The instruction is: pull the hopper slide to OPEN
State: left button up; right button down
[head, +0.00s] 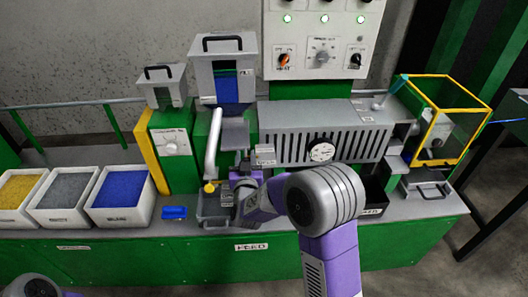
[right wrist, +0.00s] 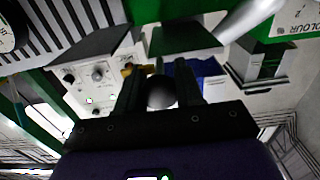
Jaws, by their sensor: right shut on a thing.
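The grey hopper (head: 223,68) with a black lid handle stands at the back, blue material showing in its front window. A grey plate-like part (head: 235,134), perhaps the hopper slide, sits below it; no OPEN mark is legible. My right gripper (head: 238,180) is below that part, with my forearm coming from the lower right. In the right wrist view its fingers are shut on a dark round knob (right wrist: 161,92). What the knob joins to is hidden. The left gripper is not in view.
White bins of yellow, grey and blue pellets (head: 120,187) stand left. A small blue scoop (head: 175,212) lies on the bench. The grey slotted barrel (head: 325,130) with a gauge is right of my gripper. A yellow-framed guard (head: 440,84) stands far right.

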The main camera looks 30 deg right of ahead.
jog(key=shift+s+a, duration=0.1)
jog(key=c, duration=1.1)
grip_release()
jog(key=o, duration=0.3)
jog(key=shift+s+r, duration=0.15)
jog(key=shift+s, duration=0.05)
jog(key=shift+w, duration=0.1)
